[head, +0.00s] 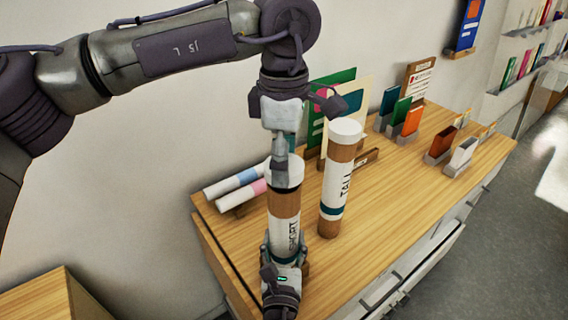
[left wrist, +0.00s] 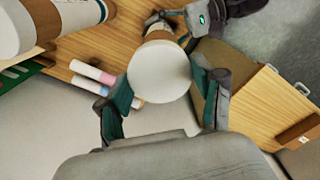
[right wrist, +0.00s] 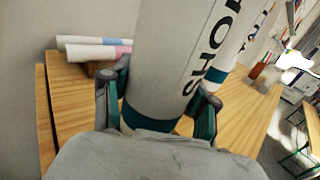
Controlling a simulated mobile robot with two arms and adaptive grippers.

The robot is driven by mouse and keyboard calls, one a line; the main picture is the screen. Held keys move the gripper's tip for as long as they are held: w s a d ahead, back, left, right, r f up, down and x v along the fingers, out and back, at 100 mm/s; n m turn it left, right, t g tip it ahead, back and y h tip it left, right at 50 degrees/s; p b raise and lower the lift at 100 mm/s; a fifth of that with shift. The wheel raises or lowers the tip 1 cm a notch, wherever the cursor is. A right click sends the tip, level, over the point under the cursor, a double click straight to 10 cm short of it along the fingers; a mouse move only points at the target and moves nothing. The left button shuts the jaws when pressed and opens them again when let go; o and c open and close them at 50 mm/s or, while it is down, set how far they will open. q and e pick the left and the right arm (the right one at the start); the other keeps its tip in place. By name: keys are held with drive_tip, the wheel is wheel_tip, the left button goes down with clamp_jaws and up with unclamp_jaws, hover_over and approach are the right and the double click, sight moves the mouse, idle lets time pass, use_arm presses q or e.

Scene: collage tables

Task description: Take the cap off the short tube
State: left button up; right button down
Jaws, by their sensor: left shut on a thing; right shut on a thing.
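The short tube (head: 284,232), brown and white with its name on the side, stands upright near the table's front left. My right gripper (head: 284,262) is shut around its lower part; the right wrist view shows the tube (right wrist: 175,60) between both fingers. My left gripper (head: 284,165) is at its top, pointing down, shut on the white cap (left wrist: 160,70), which shows as a round disc between the fingers in the left wrist view. A dark curved band shows between the cap and the brown part in the head view; I cannot tell whether it is a gap.
The tall tube (head: 341,180) stands upright close to the right, with its white cap on. Rolled sheets (head: 238,186) lie at the left of the wooden table (head: 400,190). Boards, books and small card holders stand behind. The table's front right is clear.

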use_arm(q)
drive_tip(key=shift+r, duration=1.4)
use_arm(e)
drive_tip(key=shift+c, duration=1.2)
unclamp_jaws()
